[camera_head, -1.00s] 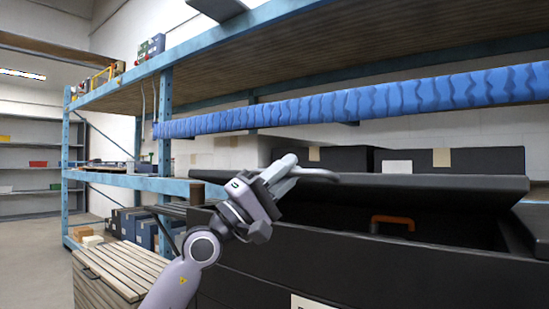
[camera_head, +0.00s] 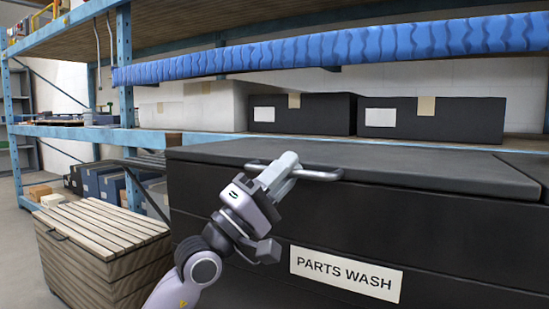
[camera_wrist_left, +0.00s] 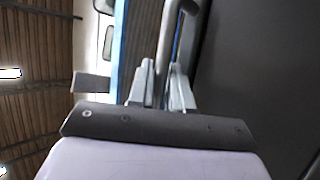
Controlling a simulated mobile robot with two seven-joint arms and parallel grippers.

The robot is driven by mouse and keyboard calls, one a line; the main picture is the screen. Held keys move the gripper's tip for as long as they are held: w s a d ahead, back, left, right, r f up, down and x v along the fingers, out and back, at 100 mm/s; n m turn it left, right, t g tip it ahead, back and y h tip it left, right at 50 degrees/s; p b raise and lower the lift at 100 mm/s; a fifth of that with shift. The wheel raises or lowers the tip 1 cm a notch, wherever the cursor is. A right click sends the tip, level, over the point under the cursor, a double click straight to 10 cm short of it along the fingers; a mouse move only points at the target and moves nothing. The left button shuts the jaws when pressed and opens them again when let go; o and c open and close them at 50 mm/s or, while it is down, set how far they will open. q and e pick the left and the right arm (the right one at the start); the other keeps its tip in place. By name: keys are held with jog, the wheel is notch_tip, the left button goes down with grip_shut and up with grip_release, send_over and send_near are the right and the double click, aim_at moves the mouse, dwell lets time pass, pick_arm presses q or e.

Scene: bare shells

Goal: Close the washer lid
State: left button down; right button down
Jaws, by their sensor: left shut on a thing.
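The washer is a large dark box with a white "PARTS WASH" label (camera_head: 346,272) on its front. Its dark lid (camera_head: 400,165) lies flat, or very nearly flat, across the top; no opening shows beneath it. My left gripper (camera_head: 281,170) is shut on this handle at the left part of the lid's front. In the left wrist view the handle bar (camera_wrist_left: 165,50) passes between the two grey fingers (camera_wrist_left: 163,92). My right gripper is in neither view.
A blue shelving rack with a blue padded beam (camera_head: 340,47) stands behind and above the washer. Black boxes (camera_head: 430,118) sit on its shelf. A slatted wooden crate (camera_head: 100,235) stands left of the washer.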

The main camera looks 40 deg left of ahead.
pick_arm(q)
jog(key=shift+f, duration=0.3)
jog(key=shift+d+f, duration=0.15)
jog(key=shift+f, duration=0.15)
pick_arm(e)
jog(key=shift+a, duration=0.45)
pick_arm(q)
jog(key=shift+f, duration=0.1)
jog(key=c, duration=1.1)
grip_release()
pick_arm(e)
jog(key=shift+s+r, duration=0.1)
